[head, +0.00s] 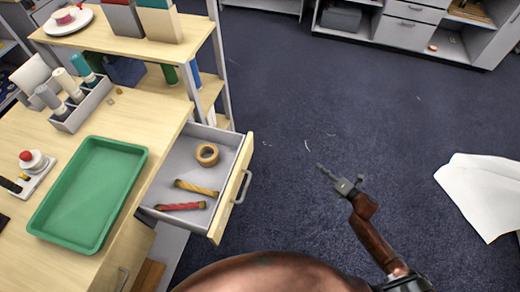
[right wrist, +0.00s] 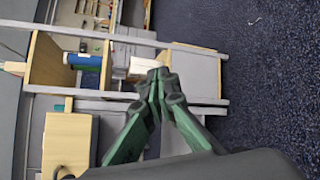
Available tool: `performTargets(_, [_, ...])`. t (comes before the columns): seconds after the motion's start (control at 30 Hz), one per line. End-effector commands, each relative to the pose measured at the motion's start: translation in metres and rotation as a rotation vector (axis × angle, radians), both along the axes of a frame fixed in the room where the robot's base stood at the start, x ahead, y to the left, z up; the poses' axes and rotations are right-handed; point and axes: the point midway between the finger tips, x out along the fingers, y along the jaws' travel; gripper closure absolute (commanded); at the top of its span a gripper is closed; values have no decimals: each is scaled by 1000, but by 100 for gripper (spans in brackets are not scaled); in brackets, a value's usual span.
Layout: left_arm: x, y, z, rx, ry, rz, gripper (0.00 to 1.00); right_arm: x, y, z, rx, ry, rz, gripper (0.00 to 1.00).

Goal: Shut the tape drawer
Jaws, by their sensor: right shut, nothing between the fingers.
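The tape drawer (head: 168,186) stands pulled out from the table's right side in the head view. It holds a tan tape roll (head: 207,154), a yellow twisted item (head: 196,187) and a red one (head: 181,206). Its pale wooden front (head: 228,202) carries a grey bar handle (head: 242,187). My right gripper (head: 322,168) is shut and empty, over the dark floor to the right of the drawer front, clearly apart from the handle. Its closed fingers also show in the right wrist view (right wrist: 157,72). My left gripper is not in view.
A green tray (head: 142,152) and a grey bottle holder (head: 84,108) stand on the table. A wooden shelf unit (head: 180,45) rises behind the drawer. A white sheet-like object (head: 482,195) is at the right. Dark floor between the drawer and this object is mostly open.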

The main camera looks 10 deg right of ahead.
Motion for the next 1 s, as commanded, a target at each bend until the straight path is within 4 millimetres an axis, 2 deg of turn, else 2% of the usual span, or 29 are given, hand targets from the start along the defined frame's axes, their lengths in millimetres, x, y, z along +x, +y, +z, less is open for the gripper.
performTargets(0.03, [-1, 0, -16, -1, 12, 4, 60, 17, 24, 30, -134, -145, 139, 100])
performTargets(0.1, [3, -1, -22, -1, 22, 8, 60, 23, 61, 78, -316, -357, 319, 100])
performTargets(0.2, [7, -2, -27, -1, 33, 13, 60, 15, 104, 126, -513, -609, 508, 100])
performTargets(0.3, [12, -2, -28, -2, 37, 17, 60, 2, 131, 153, -632, -782, 624, 100])
performTargets(0.43, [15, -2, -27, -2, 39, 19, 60, -7, 147, 168, -697, -882, 684, 100])
performTargets(0.57, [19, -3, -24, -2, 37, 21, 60, -2, 157, 171, -702, -894, 689, 100])
performTargets(1.0, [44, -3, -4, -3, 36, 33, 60, 41, 231, 169, -699, -889, 685, 100])
